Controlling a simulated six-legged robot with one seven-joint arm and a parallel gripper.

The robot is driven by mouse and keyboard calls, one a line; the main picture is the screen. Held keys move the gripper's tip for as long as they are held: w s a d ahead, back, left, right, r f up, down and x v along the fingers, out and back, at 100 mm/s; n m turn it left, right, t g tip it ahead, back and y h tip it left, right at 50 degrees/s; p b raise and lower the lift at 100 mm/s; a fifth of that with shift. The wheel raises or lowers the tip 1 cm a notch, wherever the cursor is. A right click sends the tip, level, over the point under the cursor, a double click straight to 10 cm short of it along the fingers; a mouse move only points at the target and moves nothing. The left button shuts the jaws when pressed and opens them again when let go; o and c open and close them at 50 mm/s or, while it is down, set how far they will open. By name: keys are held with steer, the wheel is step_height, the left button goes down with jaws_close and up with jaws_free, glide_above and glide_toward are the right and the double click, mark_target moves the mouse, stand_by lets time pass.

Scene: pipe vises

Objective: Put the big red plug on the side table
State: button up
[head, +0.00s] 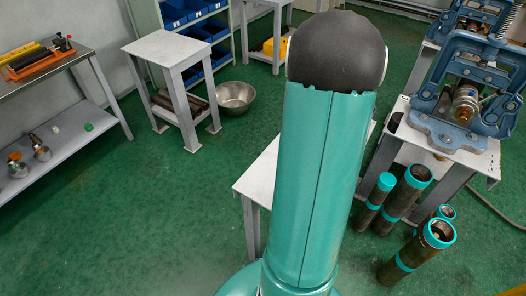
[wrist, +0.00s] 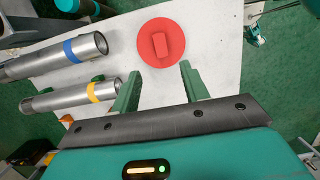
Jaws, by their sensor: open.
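The big red plug (wrist: 174,31) is a flat red disc with a raised block grip in its middle. It lies on a white tabletop (wrist: 215,28) in the wrist view. My gripper (wrist: 160,70) is open, with its two green fingers at the plug's near edge, one to each side. Nothing is between the fingers but bare tabletop. In the head view my arm hides the gripper and the plug. A small white-topped table (head: 168,46) stands at the back left; another white table (head: 258,172) is partly hidden behind my arm. Which is the side table I cannot tell.
Beside the plug lie a blue-banded pipe (wrist: 50,58) and a yellow-banded pipe (wrist: 72,97). A blue vise (head: 470,85) and several standing pipes (head: 408,195) are at right. A metal bowl (head: 236,96) sits on open green floor.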

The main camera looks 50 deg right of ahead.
steer(key=w+a+r+t+h, duration=0.1)
steer(key=w+a+r, duration=0.3)
steer(key=a, duration=0.3)
steer(key=w+a+r+t, duration=0.2)
steer(key=w+a+r, duration=0.15)
steer(key=a, duration=0.45)
steer(key=w+a+r+t+h, duration=0.1)
steer(key=w+a+r, duration=0.2)
steer(key=a+r, duration=0.3)
steer(key=s+a+r+m+t+y, duration=0.1)
steer(key=s+a+t, duration=0.1)
steer(key=a, duration=0.9)
steer(key=s+a+r+t+y, duration=0.1)
steer(key=s+a+r+t, duration=0.1)
steer(key=a, duration=0.9)
steer(key=shift+s+a+r+m, duration=0.25)
steer(key=shift+s+m, duration=0.15)
steer(key=shift+s, duration=0.15)
